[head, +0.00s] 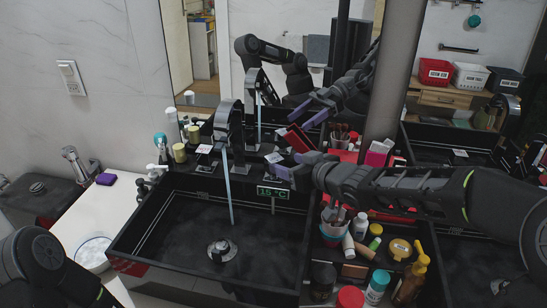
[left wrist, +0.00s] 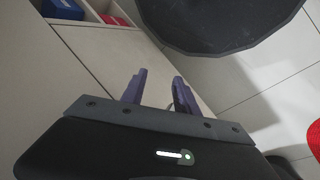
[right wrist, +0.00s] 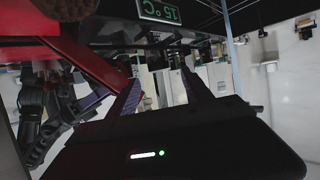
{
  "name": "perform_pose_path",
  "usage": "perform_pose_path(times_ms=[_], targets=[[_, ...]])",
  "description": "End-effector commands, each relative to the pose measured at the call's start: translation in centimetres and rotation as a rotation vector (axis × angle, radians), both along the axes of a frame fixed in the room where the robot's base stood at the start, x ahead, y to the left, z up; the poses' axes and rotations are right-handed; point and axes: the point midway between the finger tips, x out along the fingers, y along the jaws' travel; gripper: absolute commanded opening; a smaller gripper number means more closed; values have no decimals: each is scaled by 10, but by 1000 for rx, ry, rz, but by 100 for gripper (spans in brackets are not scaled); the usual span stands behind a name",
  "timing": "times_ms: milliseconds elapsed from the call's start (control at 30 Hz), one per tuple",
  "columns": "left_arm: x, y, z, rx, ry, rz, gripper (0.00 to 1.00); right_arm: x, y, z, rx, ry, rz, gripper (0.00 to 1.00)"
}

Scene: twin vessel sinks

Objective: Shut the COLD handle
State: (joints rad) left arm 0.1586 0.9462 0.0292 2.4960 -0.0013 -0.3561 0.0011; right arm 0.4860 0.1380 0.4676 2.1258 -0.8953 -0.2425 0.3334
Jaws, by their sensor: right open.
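The black sink (head: 150,235) has a tall faucet (head: 222,122) with a water stream (head: 229,190) running into the basin. A small handle with a white tag (head: 204,149) stands left of the spout. Another with a white tag (head: 273,157) stands right of it, beside my right gripper; the lettering is too small to read, so I cannot tell which is COLD. My right gripper (head: 288,165) is open near the right handle; contact cannot be told. Its fingers (right wrist: 160,90) look empty in the right wrist view. My left gripper (left wrist: 159,88) is open and empty, away from the sink.
A green display (head: 273,192) on the sink's rim reads 15 °C. A red object (head: 299,138) stands just behind my right gripper. Bottles and jars (head: 375,286) crowd the tray right of the sink. A grey column (head: 396,70) and mirror stand behind.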

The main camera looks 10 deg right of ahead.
Motion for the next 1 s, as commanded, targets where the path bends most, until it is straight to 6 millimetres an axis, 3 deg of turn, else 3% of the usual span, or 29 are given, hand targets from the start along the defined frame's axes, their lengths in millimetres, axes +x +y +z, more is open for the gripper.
perform_pose_path(times_ms=[167, 600, 967, 1000], targets=[[0, 0, -9, 0, -1, 0, 36, 9, 4, -7, 2, 0, 1, 58], [1, 0, -33, 0, -3, 1, 36, 61, 26, -29, 1, 2, 1, 58], [1, 0, -34, 0, -3, 1, 36, 66, 27, -30, 0, 1, 0, 58], [1, 0, -34, 0, -3, 1, 36, 66, 27, -30, 0, 0, 0, 55]])
